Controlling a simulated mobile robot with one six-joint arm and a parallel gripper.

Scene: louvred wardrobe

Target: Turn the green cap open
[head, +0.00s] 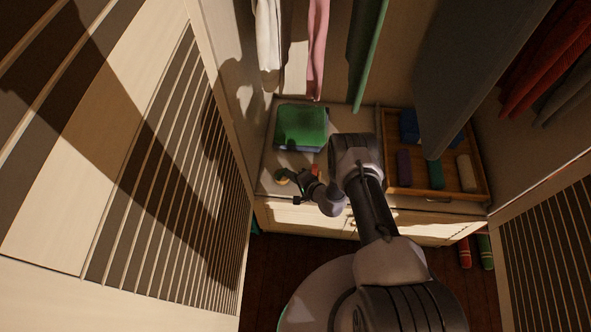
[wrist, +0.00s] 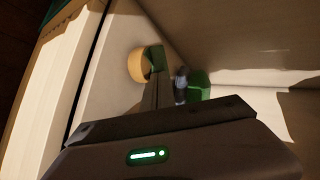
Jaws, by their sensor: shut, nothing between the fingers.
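A small round yellow-orange thing (head: 282,176) is at the front left of the shelf. In the wrist view, this yellow thing (wrist: 137,66) shows a dark green part (wrist: 157,57) at its right, which looks like the green cap. My gripper (head: 298,177) is close to its right in the head view. In the wrist view, the shut, empty fingers (wrist: 160,80) point at the green part and overlap its lower edge. I cannot tell whether they touch it. The cap's far side is hidden.
A green folded pile (head: 302,125) lies behind on the shelf. A small red thing (head: 315,169) is just right of my gripper. A wooden tray (head: 393,191) with rolled cloths stands at right. Clothes hang above; a louvred door (head: 170,160) is at left.

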